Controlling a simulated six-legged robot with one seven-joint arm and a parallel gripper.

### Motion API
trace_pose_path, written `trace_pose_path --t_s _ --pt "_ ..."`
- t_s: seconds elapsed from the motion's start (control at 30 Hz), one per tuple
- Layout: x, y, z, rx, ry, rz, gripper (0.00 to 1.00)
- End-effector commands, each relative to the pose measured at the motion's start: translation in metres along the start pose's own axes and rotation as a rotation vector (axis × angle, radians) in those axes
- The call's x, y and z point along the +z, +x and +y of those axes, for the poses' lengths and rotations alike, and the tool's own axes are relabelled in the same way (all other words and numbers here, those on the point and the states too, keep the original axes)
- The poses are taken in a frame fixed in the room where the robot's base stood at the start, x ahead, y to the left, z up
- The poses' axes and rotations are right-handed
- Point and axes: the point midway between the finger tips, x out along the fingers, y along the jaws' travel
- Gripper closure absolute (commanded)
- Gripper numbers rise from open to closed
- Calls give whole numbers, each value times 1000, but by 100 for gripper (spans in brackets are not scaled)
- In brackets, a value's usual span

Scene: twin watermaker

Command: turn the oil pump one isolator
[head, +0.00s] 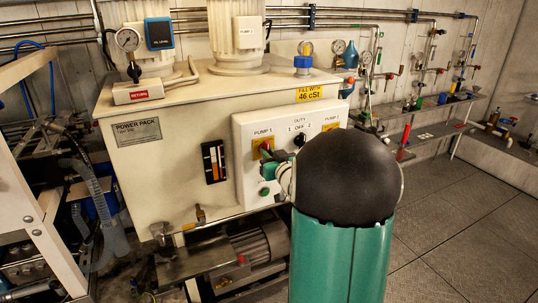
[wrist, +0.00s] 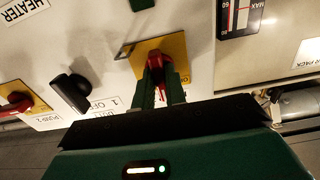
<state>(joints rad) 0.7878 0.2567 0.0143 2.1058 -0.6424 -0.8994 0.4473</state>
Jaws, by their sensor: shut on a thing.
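The pump 1 isolator is a red handle (wrist: 155,60) on a yellow plate (wrist: 175,45) in the wrist view. In the head view its yellow plate (head: 257,154) sits under the PUMP 1 label on the white control panel (head: 243,128). My gripper (wrist: 160,82) is shut on the red handle, with one green finger on each side of it. In the head view my gripper (head: 268,157) is at the plate, and my own arm hides much of the handle. The handle's exact angle on the plate is hard to tell.
A black duty switch (wrist: 72,88) and a second red isolator (wrist: 17,103), marked pump 2, are beside it. A level gauge (head: 214,161) is left of the panel. A green button (head: 264,191) is below. Open floor (head: 470,225) lies to the right.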

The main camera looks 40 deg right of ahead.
Motion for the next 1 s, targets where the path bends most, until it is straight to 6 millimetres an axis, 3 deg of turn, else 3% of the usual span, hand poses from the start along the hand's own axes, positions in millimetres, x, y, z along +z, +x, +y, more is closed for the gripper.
trace_pose_path --t_s 0.13,0.17,0.23,0.27,0.67,1.0 --pt "-1 0 0 0 1 2 100" --pt "-1 0 0 0 0 2 81" --pt "-1 0 0 0 0 2 68" --pt "-1 0 0 0 0 2 65" --pt "0 -9 0 1 -1 1 65" --pt "-1 -76 0 2 -1 1 65"
